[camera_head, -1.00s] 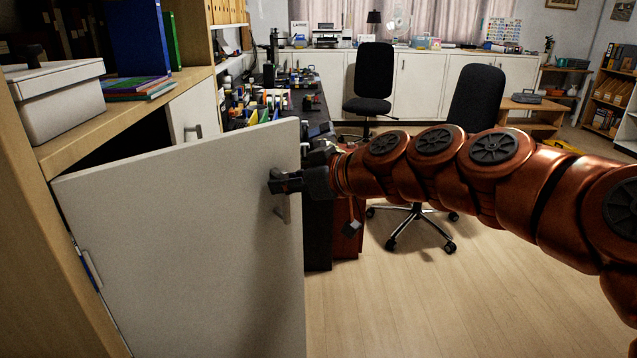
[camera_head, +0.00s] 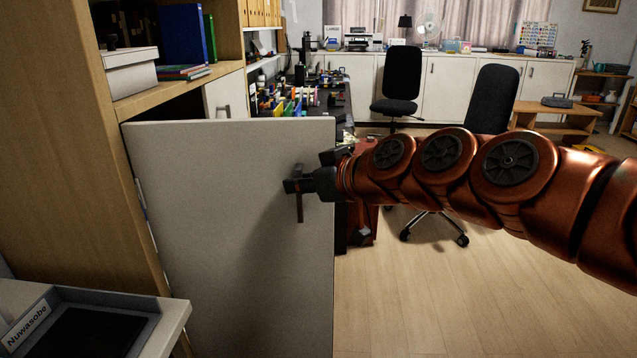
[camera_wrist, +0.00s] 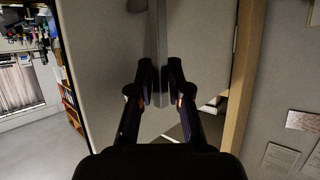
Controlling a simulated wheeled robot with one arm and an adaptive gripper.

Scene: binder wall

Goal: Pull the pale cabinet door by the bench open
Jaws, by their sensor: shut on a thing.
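The pale cabinet door (camera_head: 225,250) stands swung out from the wooden shelf unit in the head view, with a dark gap behind its top edge. Its vertical bar handle (camera_head: 299,207) is near the door's free edge. My gripper (camera_head: 295,186) is at the handle, coming from the right. In the wrist view my gripper (camera_wrist: 162,98) has its two fingers closed on the grey handle (camera_wrist: 157,30), one finger on each side. The door's pale face (camera_wrist: 105,70) fills the area behind the fingers. The gripper partly hides the handle's middle.
A white bench top with a dark tray (camera_head: 85,322) is at the lower left, near the door's hinge side. A dark desk (camera_head: 330,120) and black office chairs (camera_head: 400,83) stand behind the door. Wooden floor (camera_head: 430,300) is clear at the lower right.

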